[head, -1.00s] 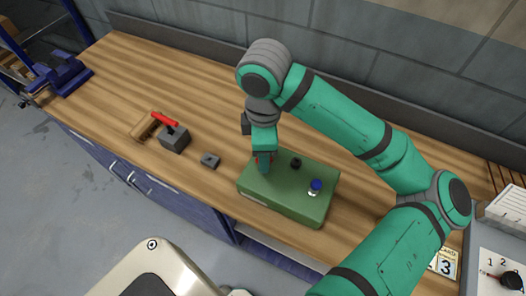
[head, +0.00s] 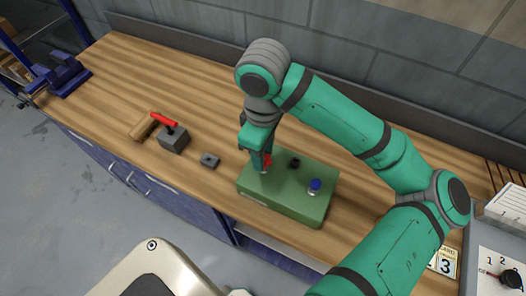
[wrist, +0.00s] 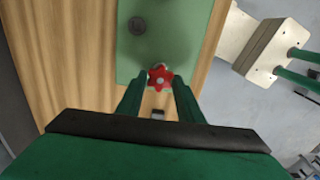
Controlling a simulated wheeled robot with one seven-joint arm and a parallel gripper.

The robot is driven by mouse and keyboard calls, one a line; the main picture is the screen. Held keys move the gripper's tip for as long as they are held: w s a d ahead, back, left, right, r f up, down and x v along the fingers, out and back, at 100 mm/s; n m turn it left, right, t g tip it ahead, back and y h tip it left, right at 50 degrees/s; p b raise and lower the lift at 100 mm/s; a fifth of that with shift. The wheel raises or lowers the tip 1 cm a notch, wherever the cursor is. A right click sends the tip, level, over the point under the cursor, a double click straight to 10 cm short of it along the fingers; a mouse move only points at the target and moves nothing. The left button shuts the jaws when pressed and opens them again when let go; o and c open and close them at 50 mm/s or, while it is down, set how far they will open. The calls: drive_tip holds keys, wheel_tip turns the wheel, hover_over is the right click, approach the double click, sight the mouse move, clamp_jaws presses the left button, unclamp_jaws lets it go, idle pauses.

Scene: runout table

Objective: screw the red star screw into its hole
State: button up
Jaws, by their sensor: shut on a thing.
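The red star screw (wrist: 160,77) is between the fingertips of my gripper (wrist: 159,90) in the wrist view. In the head view my gripper (head: 262,163) is shut on the red screw (head: 267,160), over the left part of the green block (head: 280,203). The screw's lower end is close to the block's top. I cannot tell whether it sits in a hole. The screw's hole itself is hidden.
On the block stand a black knob (head: 295,162) and a blue-capped screw (head: 315,186).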

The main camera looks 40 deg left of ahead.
drive_tip(key=m, duration=0.3)
drive_tip(key=shift+m, duration=0.4)
drive_tip(key=m, duration=0.4)
drive_tip(key=shift+w+m, duration=0.1)
drive_tip(key=shift+m, duration=0.2)
drive_tip(key=m, duration=0.3)
drive_tip(key=shift+w, duration=0.1)
drive_tip(key=shift+m, duration=0.8)
